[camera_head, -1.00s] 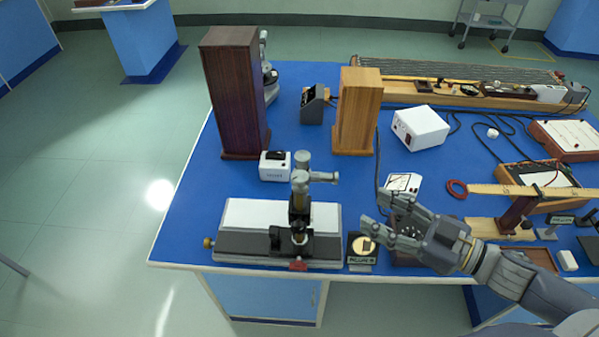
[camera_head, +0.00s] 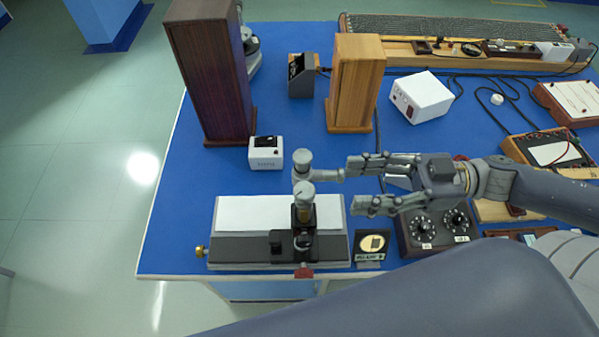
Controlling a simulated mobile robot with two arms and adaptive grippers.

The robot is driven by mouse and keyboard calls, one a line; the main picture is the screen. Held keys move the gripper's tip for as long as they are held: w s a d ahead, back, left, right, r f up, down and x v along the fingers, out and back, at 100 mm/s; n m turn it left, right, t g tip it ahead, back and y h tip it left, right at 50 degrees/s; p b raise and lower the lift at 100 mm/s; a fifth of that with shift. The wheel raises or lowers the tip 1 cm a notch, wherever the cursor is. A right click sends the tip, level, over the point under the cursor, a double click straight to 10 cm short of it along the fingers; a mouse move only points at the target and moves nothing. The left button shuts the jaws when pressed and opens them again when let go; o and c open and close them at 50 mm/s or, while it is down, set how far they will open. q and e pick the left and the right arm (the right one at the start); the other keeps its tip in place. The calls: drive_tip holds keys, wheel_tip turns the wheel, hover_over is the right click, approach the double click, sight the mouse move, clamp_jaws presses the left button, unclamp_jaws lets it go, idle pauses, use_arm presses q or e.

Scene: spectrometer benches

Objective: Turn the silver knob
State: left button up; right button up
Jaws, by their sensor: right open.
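A travelling microscope (camera_head: 278,245) with a white-topped bed stands at the front left of the blue bench. Its upright carries silver-grey cylindrical parts, with round ends at the top (camera_head: 302,158) and just below (camera_head: 304,190); I cannot tell which is the silver knob. A small brass knob (camera_head: 200,252) sits at the bed's left end. My right gripper (camera_head: 354,186) is open and empty, its two fingers pointing left, one above the other. Its fingertips are just right of the microscope's silver side arm; whether they touch it is unclear. My left gripper is not in view.
A dark wooden cabinet (camera_head: 209,75) and a lighter wooden box (camera_head: 355,85) stand behind. A small white box (camera_head: 266,154) is behind the microscope. My arm covers the bench's front right.

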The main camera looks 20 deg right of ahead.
sight(305, 190)
drive_tip(key=b+x, duration=0.1)
drive_tip(key=x, duration=0.1)
drive_tip(key=b+x, duration=0.1)
drive_tip(key=x, duration=0.2)
drive_tip(key=b+x, duration=0.1)
drive_tip(key=x, duration=0.1)
drive_tip(key=shift+s+a+r+b, duration=0.1)
drive_tip(key=shift+s+a+b, duration=0.05)
drive_tip(key=shift+a+b, duration=0.25)
drive_tip(key=shift+a, duration=1.05)
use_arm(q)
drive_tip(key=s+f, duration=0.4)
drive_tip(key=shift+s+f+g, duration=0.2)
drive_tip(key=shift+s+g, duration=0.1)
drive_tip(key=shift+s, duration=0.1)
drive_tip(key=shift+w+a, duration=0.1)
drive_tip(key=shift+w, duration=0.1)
use_arm(e)
drive_tip(key=shift+w+a, duration=0.1)
drive_tip(key=shift+w, duration=0.15)
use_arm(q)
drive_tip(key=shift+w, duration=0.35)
use_arm(e)
drive_tip(key=c, duration=1.1)
